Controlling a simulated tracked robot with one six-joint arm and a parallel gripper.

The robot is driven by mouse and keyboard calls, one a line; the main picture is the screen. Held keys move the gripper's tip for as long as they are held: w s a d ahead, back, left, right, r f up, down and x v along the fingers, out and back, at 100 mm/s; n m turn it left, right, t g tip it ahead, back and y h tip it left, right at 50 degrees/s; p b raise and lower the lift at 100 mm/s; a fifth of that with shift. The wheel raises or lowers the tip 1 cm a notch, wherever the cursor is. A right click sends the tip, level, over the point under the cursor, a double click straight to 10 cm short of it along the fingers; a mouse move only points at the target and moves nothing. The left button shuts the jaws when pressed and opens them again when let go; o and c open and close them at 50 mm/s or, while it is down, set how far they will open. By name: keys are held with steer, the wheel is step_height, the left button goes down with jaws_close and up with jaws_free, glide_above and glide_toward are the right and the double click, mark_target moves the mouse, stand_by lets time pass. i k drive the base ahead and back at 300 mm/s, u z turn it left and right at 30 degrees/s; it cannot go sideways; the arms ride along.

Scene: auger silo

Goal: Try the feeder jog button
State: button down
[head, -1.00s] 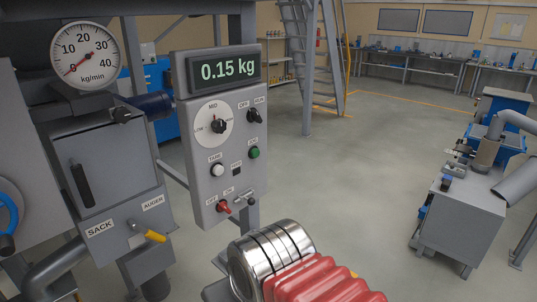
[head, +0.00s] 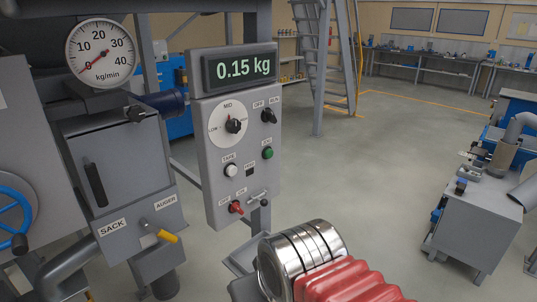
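The control panel (head: 240,215) stands left of centre in the head view. A green round button (head: 267,153) sits on its right side, under a small label that seems to read JOG. A white button (head: 231,170) labelled TARE is lower left, with a small dark square (head: 250,174) beside it. Above are a dial knob (head: 234,126) pointing near MID and a black OFF/RUN switch (head: 269,116). A red OFF/ON switch (head: 236,207) is at the bottom. The display (head: 240,70) reads 0.15 kg. My gripper's fingers are not in view, and nothing visibly touches the panel.
A gauge (head: 101,52) has its red needle near 0. A blue handwheel (head: 14,218) is at far left. A grey machine (head: 473,215) stands right, with open floor between.

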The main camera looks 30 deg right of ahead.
mark_target(268, 153)
steer(key=u, duration=0.05)
steer(key=i, duration=0.95)
steer(key=z, duration=0.05)
